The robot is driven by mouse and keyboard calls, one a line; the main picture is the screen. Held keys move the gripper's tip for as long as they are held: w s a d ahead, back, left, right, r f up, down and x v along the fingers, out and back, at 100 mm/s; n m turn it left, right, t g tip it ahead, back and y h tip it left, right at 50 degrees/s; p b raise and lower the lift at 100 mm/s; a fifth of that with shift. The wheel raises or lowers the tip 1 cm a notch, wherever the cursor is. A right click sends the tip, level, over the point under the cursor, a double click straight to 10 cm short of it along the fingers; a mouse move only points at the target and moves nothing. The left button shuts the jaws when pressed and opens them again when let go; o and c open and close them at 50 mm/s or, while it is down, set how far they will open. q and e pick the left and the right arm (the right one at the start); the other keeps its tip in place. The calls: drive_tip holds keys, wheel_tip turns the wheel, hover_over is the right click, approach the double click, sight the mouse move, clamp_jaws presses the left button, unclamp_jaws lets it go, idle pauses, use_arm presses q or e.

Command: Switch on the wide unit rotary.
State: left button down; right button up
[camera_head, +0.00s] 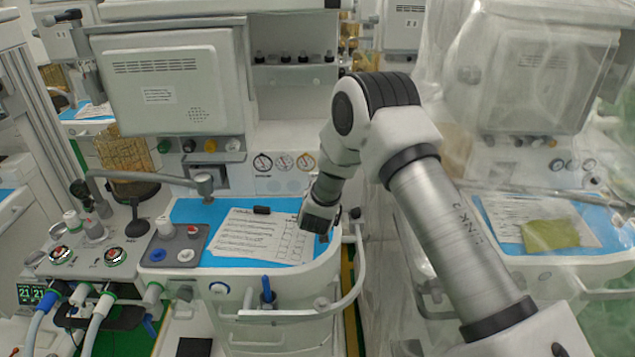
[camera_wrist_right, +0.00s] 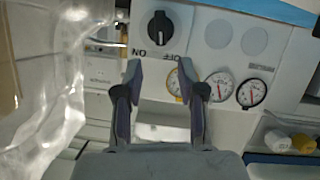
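A black rotary knob (camera_wrist_right: 160,28) is on a light panel at the top of the right wrist view, which shows the panel upside down. ON and OFF labels lie just below it in the picture, ON to the left and OFF to the right. I cannot tell surely which label the knob points to. My right gripper (camera_wrist_right: 160,66) is open and empty, its two fingers apart and below the knob in the picture, not around it. In the head view the right gripper (camera_head: 320,218) hangs over the worktop's right side. The knob is not visible there. My left gripper is out of view.
Pressure gauges (camera_wrist_right: 220,85) sit beside the knob; gauges also show in the head view (camera_head: 263,162). A paper sheet (camera_head: 262,235) lies on the blue worktop. A curved rail (camera_head: 345,290) edges the cart. A plastic-covered cart (camera_head: 545,70) stands close on the right.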

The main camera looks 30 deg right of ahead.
drive_tip(key=x, duration=0.6)
drive_tip(key=shift+f, duration=0.35)
drive_tip(key=shift+s+a+r, duration=0.2)
drive_tip(key=shift+r, duration=0.1)
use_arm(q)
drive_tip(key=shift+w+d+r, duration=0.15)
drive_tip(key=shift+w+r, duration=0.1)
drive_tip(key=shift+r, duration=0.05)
use_arm(e)
drive_tip(key=shift+f, duration=0.1)
clamp_jaws()
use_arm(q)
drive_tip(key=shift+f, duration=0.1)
